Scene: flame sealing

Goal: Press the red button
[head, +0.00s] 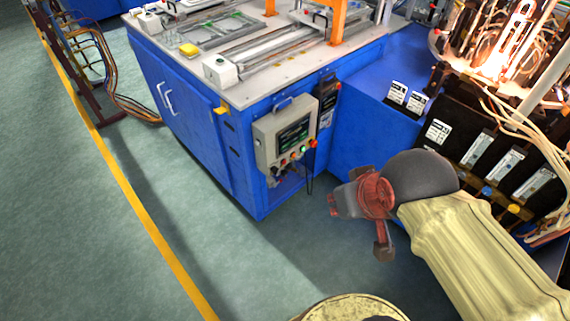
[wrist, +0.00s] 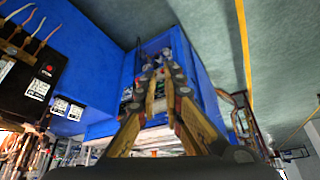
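The red button (head: 313,144) is small and sits at the right end of a row of coloured buttons on the lower front of a grey control box (head: 262,148). The box is fixed to the front of a blue machine cabinet. My gripper (head: 335,203) is in front of the cabinet, below and to the right of the box in the head view, apart from the button. In the wrist view, the fingers of my gripper (wrist: 160,66) come together at the tips, with nothing seen between them. They hide part of the cabinet front, and I cannot make out the red button there.
The blue cabinet (head: 180,118) carries a work surface with rails and fixtures. A second blue housing with dark panels, cables and glowing glassware (head: 505,45) stands at the right, close to my arm. Green floor with a yellow line (head: 130,195) lies clear at the left.

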